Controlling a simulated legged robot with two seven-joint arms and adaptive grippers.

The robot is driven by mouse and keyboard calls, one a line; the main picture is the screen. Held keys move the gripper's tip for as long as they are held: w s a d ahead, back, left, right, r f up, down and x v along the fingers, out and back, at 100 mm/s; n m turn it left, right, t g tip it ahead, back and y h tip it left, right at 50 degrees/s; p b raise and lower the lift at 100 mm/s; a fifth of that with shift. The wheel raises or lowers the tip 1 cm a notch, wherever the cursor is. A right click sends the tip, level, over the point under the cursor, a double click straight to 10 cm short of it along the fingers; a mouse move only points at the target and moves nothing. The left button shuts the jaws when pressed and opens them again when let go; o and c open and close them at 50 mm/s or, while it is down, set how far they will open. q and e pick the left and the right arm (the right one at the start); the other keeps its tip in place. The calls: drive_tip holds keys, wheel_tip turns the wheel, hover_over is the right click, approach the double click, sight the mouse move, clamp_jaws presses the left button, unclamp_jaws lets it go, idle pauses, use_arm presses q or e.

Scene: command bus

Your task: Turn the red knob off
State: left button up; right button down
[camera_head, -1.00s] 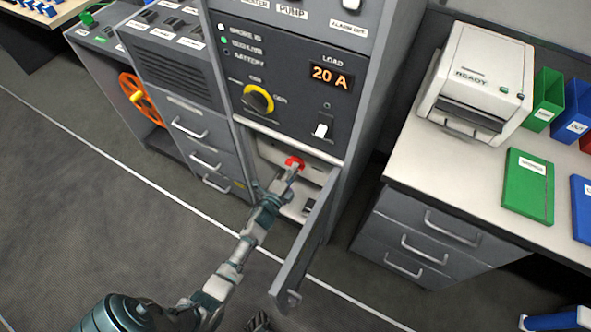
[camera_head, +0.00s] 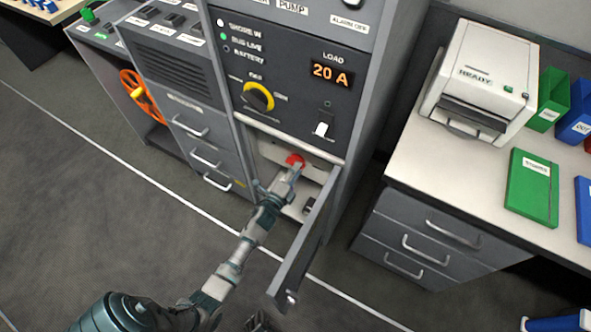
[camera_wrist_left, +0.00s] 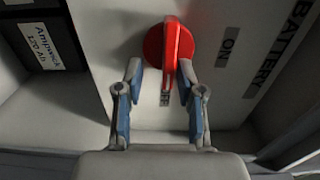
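The red knob (camera_head: 295,160) is inside the open lower compartment of the grey cabinet. In the left wrist view the knob (camera_wrist_left: 168,48) is a round red disc with a raised bar handle. The bar's end points down at the OFF label (camera_wrist_left: 165,98); the ON label (camera_wrist_left: 228,50) is to its right. My left gripper (camera_head: 290,172) reaches into the compartment. In the wrist view its two fingers (camera_wrist_left: 160,76) are apart on either side of the bar, the right fingertip close to it. Whether it touches cannot be told.
The compartment door (camera_head: 303,245) hangs open to the right of my left arm. Above is a panel with a yellow-ringed dial (camera_head: 258,97) and a 20 A display (camera_head: 331,73). A white-topped counter (camera_head: 440,160) with a printer (camera_head: 480,80) stands at right. The floor at left is clear.

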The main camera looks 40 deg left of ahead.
use_arm(q)
drive_tip(key=shift+a+r, duration=0.1)
drive_tip(key=shift+r, duration=0.1)
drive_tip(key=v, duration=1.2)
drive_tip(key=shift+f, duration=0.25)
drive_tip(key=shift+r, duration=0.1)
